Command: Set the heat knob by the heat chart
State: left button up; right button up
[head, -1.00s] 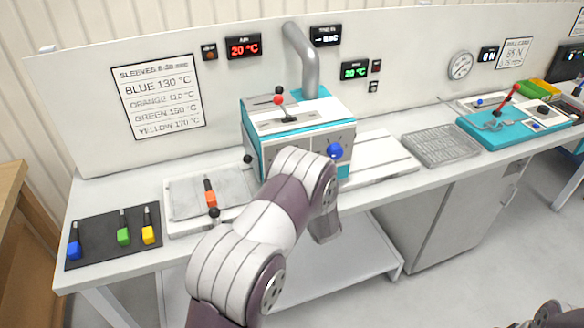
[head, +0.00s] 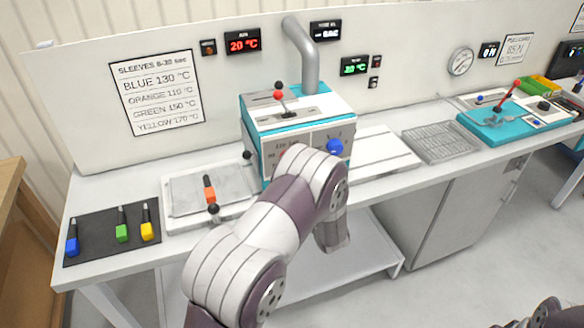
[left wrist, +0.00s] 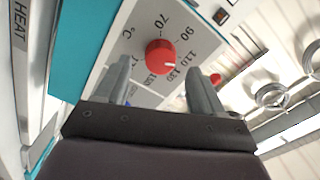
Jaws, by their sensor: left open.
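The red heat knob (left wrist: 160,57) sits on a white dial plate with numbers around it, in the left wrist view. Its white mark points roughly toward 110. My left gripper (left wrist: 160,88) is open, its two fingers below and to either side of the knob, apart from it. In the head view my left arm hides the gripper and most of that part of the heater box (head: 298,118). The heat chart (head: 157,92) on the back wall reads blue 130, orange 110, green 150, yellow 170. An orange-handled piece (head: 210,190) lies on the grey tray. My right gripper is not in view.
A blue ball knob (head: 335,147) is on the box front, and a red-tipped lever (head: 280,95) is on top. A dark mat (head: 95,250) with blue, green and yellow pieces lies at left. A wire rack (head: 440,142) and a teal press (head: 512,120) stand to the right.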

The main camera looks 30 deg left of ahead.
pick_arm(q)
jog(key=b+v, duration=0.1)
jog(key=v, duration=0.8)
